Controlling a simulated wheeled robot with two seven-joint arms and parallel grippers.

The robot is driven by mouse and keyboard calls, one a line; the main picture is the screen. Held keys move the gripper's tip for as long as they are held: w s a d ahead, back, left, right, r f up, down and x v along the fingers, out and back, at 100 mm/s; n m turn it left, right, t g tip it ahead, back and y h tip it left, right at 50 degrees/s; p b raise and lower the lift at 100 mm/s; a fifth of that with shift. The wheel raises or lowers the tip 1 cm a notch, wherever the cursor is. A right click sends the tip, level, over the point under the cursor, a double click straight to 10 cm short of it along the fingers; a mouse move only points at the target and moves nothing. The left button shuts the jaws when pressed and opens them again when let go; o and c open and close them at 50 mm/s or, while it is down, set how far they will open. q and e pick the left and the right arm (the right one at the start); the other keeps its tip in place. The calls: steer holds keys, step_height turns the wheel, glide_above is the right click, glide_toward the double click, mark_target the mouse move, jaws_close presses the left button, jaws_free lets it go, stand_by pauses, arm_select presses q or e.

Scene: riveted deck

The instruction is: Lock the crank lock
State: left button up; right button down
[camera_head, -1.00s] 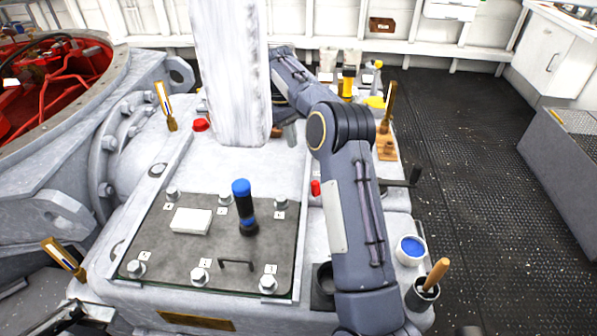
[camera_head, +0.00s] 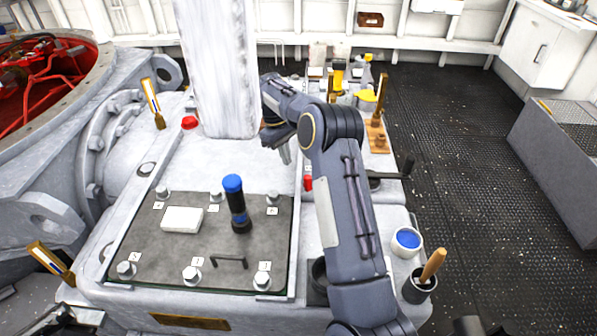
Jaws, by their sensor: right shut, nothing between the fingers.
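A dark crank arm with an upright black grip (camera_head: 408,166) shows at the right side of the grey machine housing, just right of my right forearm. It looks like the crank lock; its pivot end is partly hidden by my arm. My right gripper (camera_head: 286,155) is over the back of the housing, left of my elbow, pointing down. It is shut and empty, well apart from the crank. My left gripper is not in view.
A large pale upright block (camera_head: 215,70) stands close left of my right gripper. A bolted plate (camera_head: 160,255) carries a blue-topped black cylinder (camera_head: 236,203). A blue-filled cup (camera_head: 407,241) and a pot with a wooden handle (camera_head: 420,288) stand at right. Dark floor lies beyond.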

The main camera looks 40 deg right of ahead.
steer(key=x, duration=0.3)
steer(key=shift+s+d, duration=0.1)
steer(key=shift+s, duration=0.2)
steer(key=shift+s+d+r, duration=0.1)
steer(key=shift+s+d, duration=0.15)
steer(key=shift+s, duration=0.85)
steer(key=shift+s+d, duration=0.1)
steer(key=shift+s, duration=0.45)
steer(key=shift+s+n, duration=0.55)
steer(key=shift+n, duration=0.15)
steer(key=shift+s+n+h, duration=0.4)
steer(key=shift+s+n, duration=0.2)
steer(key=shift+n, duration=0.1)
steer(key=shift+s+n+t+p, duration=0.3)
steer(key=shift+s+n, duration=0.7)
steer(key=shift+n, duration=0.2)
steer(key=s+n, duration=0.2)
steer(key=shift+d+n+t+h, duration=0.2)
steer(key=shift+n+t+h, duration=0.1)
steer(key=shift+n+h, duration=0.1)
steer(key=shift+s+d+p, duration=0.25)
steer(key=shift+s+p, duration=0.05)
steer(key=shift+s, duration=0.15)
